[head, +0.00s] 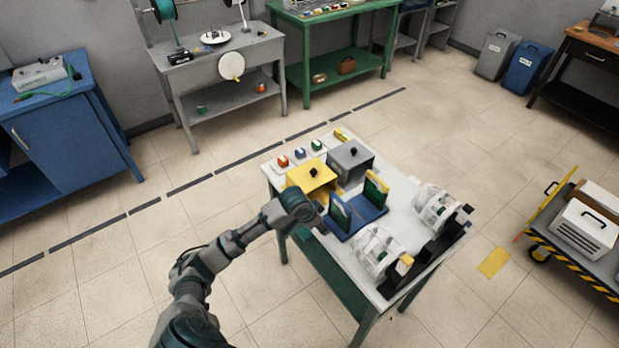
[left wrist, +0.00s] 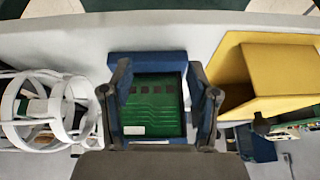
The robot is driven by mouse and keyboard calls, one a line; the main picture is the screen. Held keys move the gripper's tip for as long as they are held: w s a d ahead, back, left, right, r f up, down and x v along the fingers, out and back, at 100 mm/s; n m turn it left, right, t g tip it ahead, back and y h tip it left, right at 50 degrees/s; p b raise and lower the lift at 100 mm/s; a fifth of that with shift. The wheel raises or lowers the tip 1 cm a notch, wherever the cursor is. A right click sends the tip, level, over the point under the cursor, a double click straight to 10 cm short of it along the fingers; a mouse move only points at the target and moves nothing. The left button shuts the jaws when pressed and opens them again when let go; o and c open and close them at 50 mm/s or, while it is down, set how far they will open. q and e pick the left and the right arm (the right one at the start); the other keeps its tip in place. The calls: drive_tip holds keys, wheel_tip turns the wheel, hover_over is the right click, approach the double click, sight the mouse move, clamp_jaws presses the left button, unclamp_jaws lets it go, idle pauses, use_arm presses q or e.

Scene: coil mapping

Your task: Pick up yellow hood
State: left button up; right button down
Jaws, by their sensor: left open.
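In the left wrist view the yellow hood (left wrist: 268,75) is at the right, apart from my fingers. My left gripper (left wrist: 159,85) is open, its fingers on either side of a green circuit board (left wrist: 152,108) in a blue holder (left wrist: 147,62). I cannot tell whether they touch. In the head view my left gripper (head: 318,222) is at the table's near edge, beside the blue holder (head: 358,221) and below the yellow hood. My right gripper is not in view.
A grey hood (head: 351,162) with a black knob stands right of the yellow one. Two white coil frames (head: 378,254) (head: 437,208) stand on the table's right part. Small coloured parts (head: 300,153) line the back edge. A cart (head: 586,240) stands far right.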

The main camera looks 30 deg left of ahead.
use_arm(q)
drive_tip(key=w+a+r+n, duration=0.1)
drive_tip(key=w+a+r, duration=0.3)
drive_tip(key=a+r, duration=0.35)
drive_tip(key=n+t, duration=0.1)
drive_tip(key=n, duration=0.1)
approach(313, 169)
drive_tip(key=x, duration=0.5)
drive_tip(key=shift+s+f, duration=0.2)
drive_tip(key=shift+f, duration=0.1)
drive_tip(key=x, duration=0.5)
drive_tip(key=shift+w+d+f, duration=0.1)
drive_tip(key=shift+w+d, duration=0.05)
drive_tip(key=shift+w, duration=0.25)
clamp_jaws()
